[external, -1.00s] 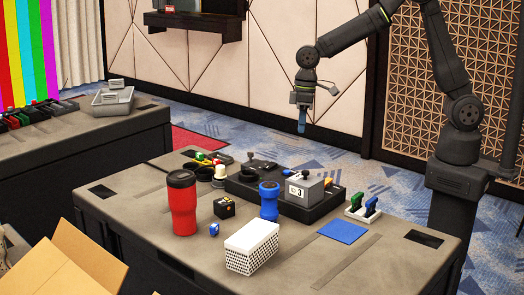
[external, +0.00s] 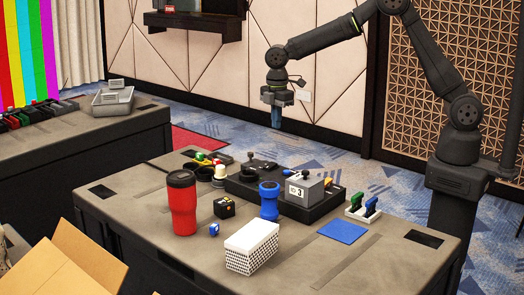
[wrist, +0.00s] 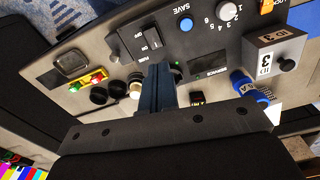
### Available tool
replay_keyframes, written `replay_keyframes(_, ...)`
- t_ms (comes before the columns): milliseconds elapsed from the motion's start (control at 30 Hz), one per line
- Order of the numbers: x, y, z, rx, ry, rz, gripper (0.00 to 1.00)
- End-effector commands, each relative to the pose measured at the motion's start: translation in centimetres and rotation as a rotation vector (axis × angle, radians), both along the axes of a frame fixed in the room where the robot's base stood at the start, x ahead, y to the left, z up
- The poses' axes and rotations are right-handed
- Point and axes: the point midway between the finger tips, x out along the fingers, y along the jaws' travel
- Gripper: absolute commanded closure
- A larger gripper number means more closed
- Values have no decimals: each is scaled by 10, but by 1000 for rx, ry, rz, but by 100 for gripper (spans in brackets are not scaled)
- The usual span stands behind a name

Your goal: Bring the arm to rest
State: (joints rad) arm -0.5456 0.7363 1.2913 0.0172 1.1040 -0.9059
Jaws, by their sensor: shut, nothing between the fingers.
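My gripper (external: 276,119) hangs in the air above the far part of the table, pointing down, with its blue fingers together and nothing between them. In the wrist view the closed fingers (wrist: 158,75) show over the dark control panel (wrist: 215,50). My gripper is well clear of everything on the table (external: 140,202).
Below stand a red tumbler (external: 182,205), a blue cup (external: 269,201), a white perforated box (external: 250,247), a grey block marked 3 (external: 303,190) and a blue square (external: 343,231). An open cardboard box (external: 75,262) is at the lower left. The air around my gripper is free.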

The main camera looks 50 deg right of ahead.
Motion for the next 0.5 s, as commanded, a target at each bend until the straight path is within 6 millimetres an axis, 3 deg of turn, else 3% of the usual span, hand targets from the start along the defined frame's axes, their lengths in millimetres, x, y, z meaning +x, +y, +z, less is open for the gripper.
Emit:
replay_keyframes(200, 18, -5, -4, -19, -1, 126, 100)
replay_keyframes(500, 18, -4, 15, -19, -1, 128, 100)
